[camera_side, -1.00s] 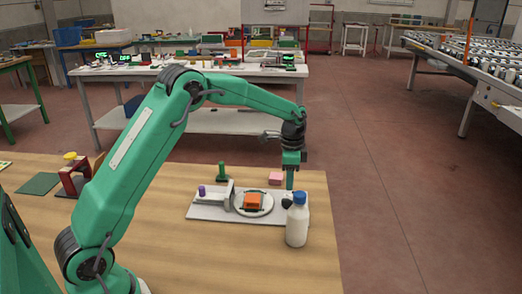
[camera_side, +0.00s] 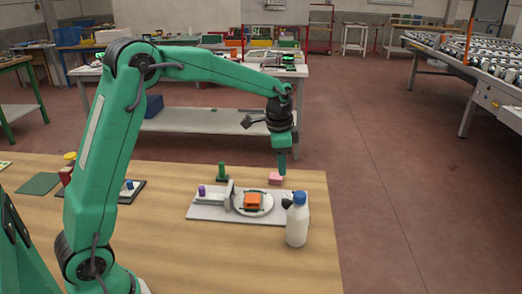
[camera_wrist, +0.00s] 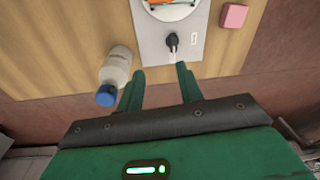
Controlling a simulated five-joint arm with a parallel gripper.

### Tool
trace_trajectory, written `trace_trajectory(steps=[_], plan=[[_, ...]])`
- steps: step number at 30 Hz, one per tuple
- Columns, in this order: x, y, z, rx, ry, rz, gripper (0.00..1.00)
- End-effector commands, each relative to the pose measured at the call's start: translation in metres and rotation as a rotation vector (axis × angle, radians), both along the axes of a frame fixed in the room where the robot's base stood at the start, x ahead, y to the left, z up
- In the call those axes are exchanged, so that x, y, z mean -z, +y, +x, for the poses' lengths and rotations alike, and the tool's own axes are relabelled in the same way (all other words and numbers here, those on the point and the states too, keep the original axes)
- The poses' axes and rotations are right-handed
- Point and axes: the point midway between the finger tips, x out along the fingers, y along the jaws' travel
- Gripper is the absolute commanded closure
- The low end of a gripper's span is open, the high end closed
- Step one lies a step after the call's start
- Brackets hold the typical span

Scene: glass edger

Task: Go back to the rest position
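The glass edger's white plate (camera_side: 205,213) lies on the table. It carries a round disc with an orange block (camera_side: 253,201) on it and a black knob (camera_wrist: 172,40) at its right end.
A white bottle with a blue cap (camera_side: 297,222) stands at the plate's right front corner. A pink block (camera_side: 276,178) lies behind the plate. A green upright piece (camera_side: 222,172) stands behind it too. The table front (camera_side: 190,265) is clear.

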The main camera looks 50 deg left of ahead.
Motion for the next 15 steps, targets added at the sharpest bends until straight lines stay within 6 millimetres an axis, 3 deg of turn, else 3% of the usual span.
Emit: trace_trajectory(steps=[6, 15], plan=[[-0.037, -0.006, -0.037, -0.088, -0.059, -0.009, 0.64], [-0.072, -0.014, -0.092, -0.211, -0.137, -0.032, 0.64]])
